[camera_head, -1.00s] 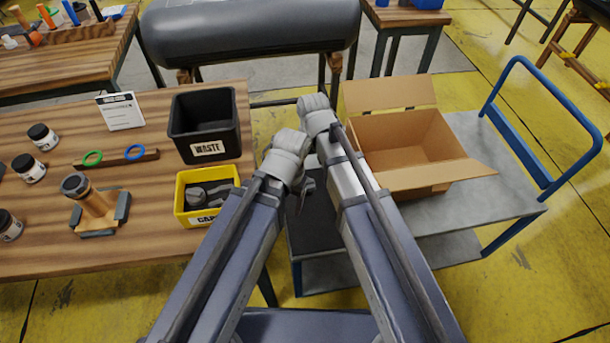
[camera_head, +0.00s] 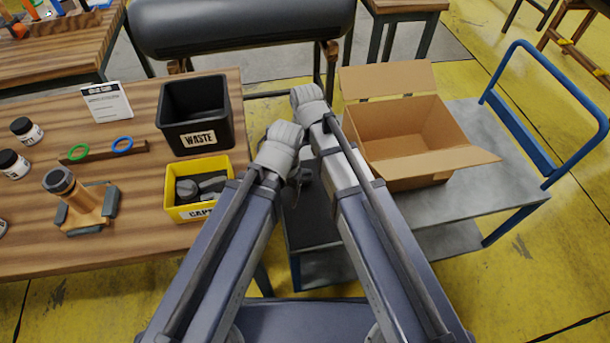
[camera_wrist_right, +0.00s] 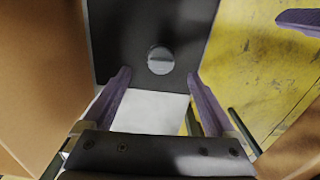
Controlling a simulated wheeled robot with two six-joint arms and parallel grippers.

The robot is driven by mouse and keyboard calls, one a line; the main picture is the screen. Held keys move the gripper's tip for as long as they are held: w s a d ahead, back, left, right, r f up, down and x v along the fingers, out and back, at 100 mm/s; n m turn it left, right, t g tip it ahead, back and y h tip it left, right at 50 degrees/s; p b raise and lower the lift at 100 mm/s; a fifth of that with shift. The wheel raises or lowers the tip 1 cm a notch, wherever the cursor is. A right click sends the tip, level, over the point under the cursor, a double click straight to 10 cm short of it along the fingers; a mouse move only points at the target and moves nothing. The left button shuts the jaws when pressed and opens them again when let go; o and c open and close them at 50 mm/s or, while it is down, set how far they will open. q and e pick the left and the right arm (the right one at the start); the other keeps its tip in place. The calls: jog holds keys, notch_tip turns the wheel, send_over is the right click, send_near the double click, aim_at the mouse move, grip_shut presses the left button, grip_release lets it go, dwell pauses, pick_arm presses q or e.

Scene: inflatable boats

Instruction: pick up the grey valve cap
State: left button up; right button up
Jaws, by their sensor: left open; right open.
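A round light-grey cap with a slot across its top (camera_wrist_right: 160,61) lies on a dark flat surface (camera_wrist_right: 118,48) in the right wrist view. My right gripper (camera_wrist_right: 159,76) is open and empty, with its purple fingers either side of the line to the cap and the cap beyond their tips. In the head view the forearms hide this cap and my right gripper. My left gripper (camera_head: 294,188) is small and partly hidden below its wrist, beside the dark surface (camera_head: 312,222); it is open. Dark grey caps (camera_head: 187,190) sit in a yellow bin marked CAPS (camera_head: 170,199).
An open cardboard box (camera_head: 405,178) stands on a grey cart (camera_head: 490,150) with a blue handle (camera_head: 528,110), right of my arms. A black WASTE bin (camera_head: 229,128) and a wooden stand (camera_head: 85,205) are on the table (camera_head: 100,255) at left. Cardboard walls flank the right wrist view.

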aim_at(305, 172)
pick_arm(q)
jog(key=shift+f+b, duration=2.55)
jog(key=shift+f, duration=0.1)
pick_arm(e)
jog(key=shift+a+f, duration=0.15)
jog(key=shift+f, duration=2.5)
pick_arm(q)
jog(key=shift+r, duration=0.1)
pick_arm(e)
jog(key=shift+r, duration=0.1)
jog(key=c, duration=1.4)
jog(key=shift+c, duration=0.2)
pick_arm(q)
notch_tip(305, 172, up, 10)
jog(key=p, duration=1)
pick_arm(e)
notch_tip(305, 172, up, 10)
